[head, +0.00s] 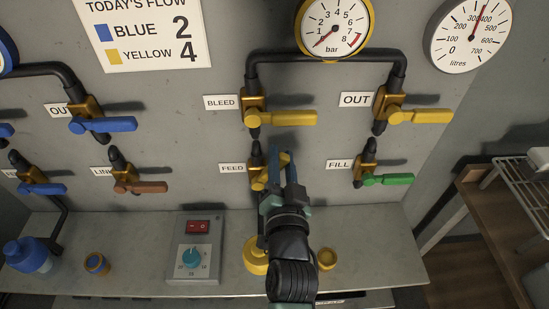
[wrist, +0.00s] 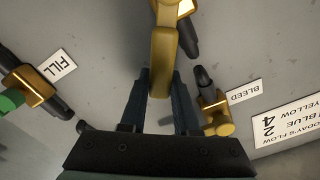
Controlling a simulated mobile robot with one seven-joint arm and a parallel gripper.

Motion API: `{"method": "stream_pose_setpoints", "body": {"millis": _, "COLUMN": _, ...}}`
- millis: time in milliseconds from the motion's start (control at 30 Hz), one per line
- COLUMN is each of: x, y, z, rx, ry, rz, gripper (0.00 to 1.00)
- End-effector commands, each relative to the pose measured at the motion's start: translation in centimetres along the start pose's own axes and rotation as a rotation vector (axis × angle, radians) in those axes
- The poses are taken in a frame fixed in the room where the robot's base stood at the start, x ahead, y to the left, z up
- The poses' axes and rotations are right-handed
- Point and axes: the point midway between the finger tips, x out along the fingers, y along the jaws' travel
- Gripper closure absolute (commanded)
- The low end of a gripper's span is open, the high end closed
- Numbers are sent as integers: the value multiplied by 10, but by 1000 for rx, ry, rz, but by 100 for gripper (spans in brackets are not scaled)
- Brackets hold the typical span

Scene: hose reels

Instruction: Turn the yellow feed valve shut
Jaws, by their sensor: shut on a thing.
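The yellow feed valve (head: 257,176), beside the FEED label (head: 232,168), is low on the grey panel, partly hidden by my gripper in the head view. Its brass body (wrist: 184,8) is at the top of the wrist view, and its yellow lever (wrist: 163,50) runs down from it between my fingers. My gripper (head: 281,160) is shut on this lever, with one finger on each side of it; the fingers also show in the wrist view (wrist: 161,82). The lever's exact angle to the pipe is hard to tell.
The BLEED valve (head: 285,118) is just above, its yellow lever pointing right. The FILL valve's green lever (head: 388,180) is to the right, and a brown lever (head: 140,187) to the left. A control box (head: 196,262) stands on the ledge (head: 375,250) below.

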Motion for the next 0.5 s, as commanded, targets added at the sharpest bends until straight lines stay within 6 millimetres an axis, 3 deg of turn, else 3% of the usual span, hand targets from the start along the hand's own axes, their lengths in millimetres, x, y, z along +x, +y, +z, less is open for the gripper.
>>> {"method": "stream_pose_setpoints", "body": {"millis": 500, "x": 0, "y": 44, "z": 14, "rx": 493, "ry": 2, "rz": 2, "gripper": 100}}
